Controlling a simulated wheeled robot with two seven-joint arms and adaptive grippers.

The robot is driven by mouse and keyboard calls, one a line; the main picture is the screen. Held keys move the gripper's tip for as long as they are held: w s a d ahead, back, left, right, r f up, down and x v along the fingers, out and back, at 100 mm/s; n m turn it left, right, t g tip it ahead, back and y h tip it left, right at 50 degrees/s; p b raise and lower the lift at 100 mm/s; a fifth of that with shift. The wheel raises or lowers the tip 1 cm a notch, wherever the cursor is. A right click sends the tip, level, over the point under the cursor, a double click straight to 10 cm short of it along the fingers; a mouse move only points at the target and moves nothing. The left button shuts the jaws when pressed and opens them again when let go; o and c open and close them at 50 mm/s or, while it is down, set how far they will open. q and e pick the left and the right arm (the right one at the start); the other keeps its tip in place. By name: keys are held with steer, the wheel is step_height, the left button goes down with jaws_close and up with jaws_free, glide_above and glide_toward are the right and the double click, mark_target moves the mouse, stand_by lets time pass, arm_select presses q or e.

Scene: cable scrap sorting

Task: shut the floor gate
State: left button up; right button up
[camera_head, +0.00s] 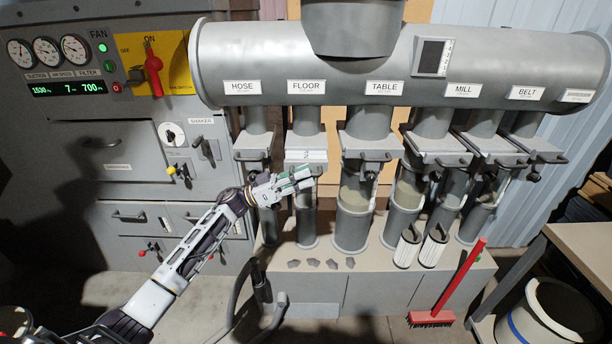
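The floor gate (306,156) is a pale slide plate on the pipe under the FLOOR label (306,87), second drop from the left. It sits at about the same height as the neighbouring gates. Its front handle is partly hidden by my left gripper. My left gripper (303,178) reaches in from the lower left and is just below and in front of this gate. Its fingertips are close to the handle, but I cannot tell whether they touch it or how far apart they are. My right gripper is not in view.
The hose gate (252,148) is left of the floor gate, and the table gate (368,147) is right of it. Several grey lumps (312,263) lie on the ledge below. A red broom (432,317) leans at the right, beside a bucket (548,315).

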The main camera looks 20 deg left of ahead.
mark_target(323, 161)
arm_select(q)
steer(key=shift+w+d+r, duration=0.15)
steer(key=shift+d+r, duration=0.1)
steer(key=shift+d, duration=0.2)
steer(key=shift+c, duration=0.3)
jaws_close()
steer(key=shift+w+a, duration=0.1)
steer(key=shift+w+a, duration=0.3)
steer(key=shift+w, duration=0.7)
steer(key=shift+w+a, duration=0.25)
steer(key=shift+w, duration=0.7)
steer(key=shift+o, duration=0.3)
jaws_free()
